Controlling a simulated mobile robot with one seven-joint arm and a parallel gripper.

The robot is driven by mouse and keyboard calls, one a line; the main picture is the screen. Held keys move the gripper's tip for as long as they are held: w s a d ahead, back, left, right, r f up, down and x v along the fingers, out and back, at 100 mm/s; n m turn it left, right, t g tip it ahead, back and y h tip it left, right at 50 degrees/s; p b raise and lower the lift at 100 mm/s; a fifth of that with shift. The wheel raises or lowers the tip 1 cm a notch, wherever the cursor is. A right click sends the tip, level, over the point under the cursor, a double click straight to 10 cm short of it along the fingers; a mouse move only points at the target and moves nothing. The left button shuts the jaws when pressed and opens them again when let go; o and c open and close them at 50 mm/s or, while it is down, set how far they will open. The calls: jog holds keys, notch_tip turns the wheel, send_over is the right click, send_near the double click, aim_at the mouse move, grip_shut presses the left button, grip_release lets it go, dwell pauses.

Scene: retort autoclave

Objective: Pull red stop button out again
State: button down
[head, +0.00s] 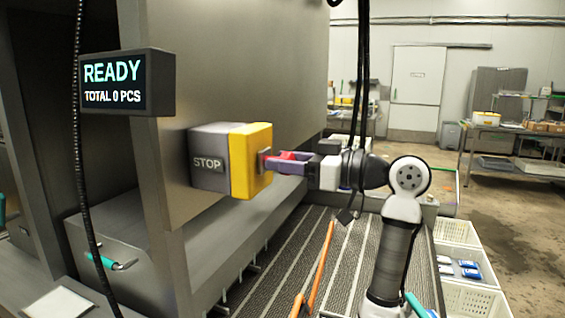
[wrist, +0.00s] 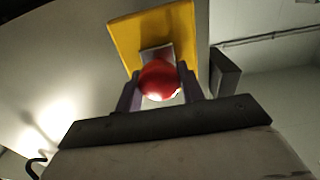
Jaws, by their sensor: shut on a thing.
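The red stop button (wrist: 160,80) is on the yellow face of the stop box (head: 252,160), which is grey at the side with a STOP label. In the head view only a little red of the button (head: 287,155) shows between the fingers. My gripper (head: 272,163) points left at the yellow face and is shut on the button. In the wrist view the two purple fingers (wrist: 159,90) stand on either side of the round red head. A grey plate (wrist: 152,53) shows behind the button. How far the button stands out cannot be told.
A READY display (head: 126,83) hangs at upper left, with a black cable beside it. The large grey machine wall (head: 240,70) stands behind the box. White crates (head: 468,298) stand at lower right. Open floor (head: 510,190) lies to the right.

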jog(key=c, duration=1.2)
grip_release()
jog(key=shift+d, duration=0.15)
jog(key=o, duration=0.3)
jog(key=shift+s+d, duration=0.1)
jog(key=b+v, duration=0.3)
jog(key=v, duration=1)
jog(key=shift+s+d+b, duration=0.2)
jog(key=shift+d+b, duration=0.1)
jog(key=shift+f, duration=0.1)
